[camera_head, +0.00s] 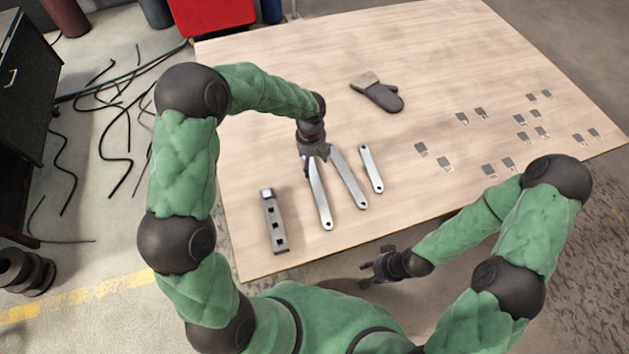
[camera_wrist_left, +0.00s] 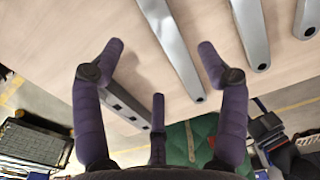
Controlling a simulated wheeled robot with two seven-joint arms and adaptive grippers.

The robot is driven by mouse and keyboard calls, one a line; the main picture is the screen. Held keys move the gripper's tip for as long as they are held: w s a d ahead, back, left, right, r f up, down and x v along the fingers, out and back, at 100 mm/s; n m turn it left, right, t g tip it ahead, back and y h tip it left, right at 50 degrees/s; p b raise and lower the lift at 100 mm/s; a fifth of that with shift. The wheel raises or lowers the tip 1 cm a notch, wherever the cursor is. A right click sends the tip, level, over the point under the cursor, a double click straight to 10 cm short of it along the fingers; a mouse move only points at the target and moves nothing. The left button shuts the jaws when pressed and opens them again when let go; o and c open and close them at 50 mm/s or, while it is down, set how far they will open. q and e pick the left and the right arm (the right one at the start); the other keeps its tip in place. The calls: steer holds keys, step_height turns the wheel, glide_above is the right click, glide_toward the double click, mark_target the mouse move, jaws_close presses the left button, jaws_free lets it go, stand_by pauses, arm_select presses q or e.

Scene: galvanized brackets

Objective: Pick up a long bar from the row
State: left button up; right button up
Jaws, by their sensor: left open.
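Two long silver bars stand out in the row: the left long bar (camera_head: 320,200) and the right long bar (camera_head: 348,180), lying side by side on the table. A shorter bar (camera_head: 371,168) lies to their right. My left gripper (camera_head: 315,150) is open and empty over the far ends of the long bars, hiding part of them. In the left wrist view, the left long bar (camera_wrist_left: 172,48) shows between the spread fingers, nearer the right finger; no touch is clear. The right long bar (camera_wrist_left: 252,35) is outside that finger. My right gripper (camera_head: 380,266) looks open and empty, off the table's front edge.
A grey bracket with square holes (camera_head: 275,225) lies left of the bars, and partly behind a finger in the wrist view. Several small plates (camera_head: 508,163) are spread on the right. The table (camera_head: 270,125) is otherwise clear.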

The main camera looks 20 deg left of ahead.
mark_target(312, 179)
arm_select(q)
step_height(312, 179, down, 4)
steer(key=shift+r+b, duration=0.25)
steer(key=shift+b, duration=0.25)
steer(key=f, duration=0.1)
steer(key=f+b, duration=0.1)
steer(key=f, duration=0.1)
steer(key=s+f+b, duration=0.1)
steer(key=shift+d+f, duration=0.2)
steer(key=shift+d, duration=0.1)
steer(key=shift+w+f+b, duration=0.15)
steer(key=shift+f+b, duration=0.3)
steer(key=shift+r, duration=0.1)
steer(key=c, duration=1.4)
jaws_close()
steer(key=shift+r, duration=0.15)
